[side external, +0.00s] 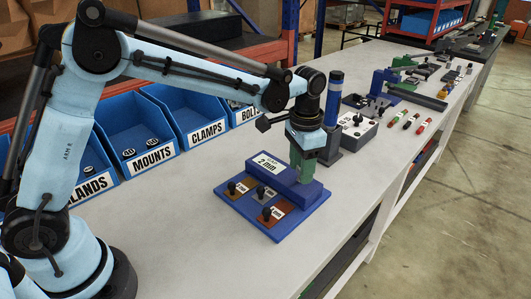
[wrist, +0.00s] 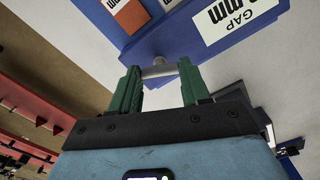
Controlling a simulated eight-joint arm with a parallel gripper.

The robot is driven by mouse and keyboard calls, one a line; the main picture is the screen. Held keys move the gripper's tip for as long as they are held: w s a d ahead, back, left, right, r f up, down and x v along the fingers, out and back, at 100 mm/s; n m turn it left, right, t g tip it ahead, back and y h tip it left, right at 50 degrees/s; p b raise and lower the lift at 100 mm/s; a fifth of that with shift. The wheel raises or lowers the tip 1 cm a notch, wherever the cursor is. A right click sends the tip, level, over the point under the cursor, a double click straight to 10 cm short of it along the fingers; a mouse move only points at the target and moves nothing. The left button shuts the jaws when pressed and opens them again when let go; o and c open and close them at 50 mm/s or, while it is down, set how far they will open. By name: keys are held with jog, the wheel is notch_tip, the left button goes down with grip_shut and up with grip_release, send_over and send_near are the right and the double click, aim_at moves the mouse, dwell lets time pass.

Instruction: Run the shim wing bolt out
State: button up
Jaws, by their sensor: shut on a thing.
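My gripper (side external: 305,168) points down at the right end of the blue block (side external: 262,165) labelled "2 mm". In the wrist view my green fingers (wrist: 159,75) are closed on a pale grey bar-like piece (wrist: 158,70), which appears to be the wing bolt. It lies across between the fingertips against the blue block. The fingers hide the bolt in the side view. The block's white label (wrist: 235,18) reads "GAP" and "mm" in the wrist view. The block stands on a blue base.
Blue bins (side external: 140,150) line the back left. The front bench is clear.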

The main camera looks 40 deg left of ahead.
jog(key=shift+n, duration=0.8)
jog(key=o, duration=1.1)
jog(key=shift+c, duration=0.2)
notch_tip(320, 180, up, 12)
jog(key=shift+r, duration=0.1)
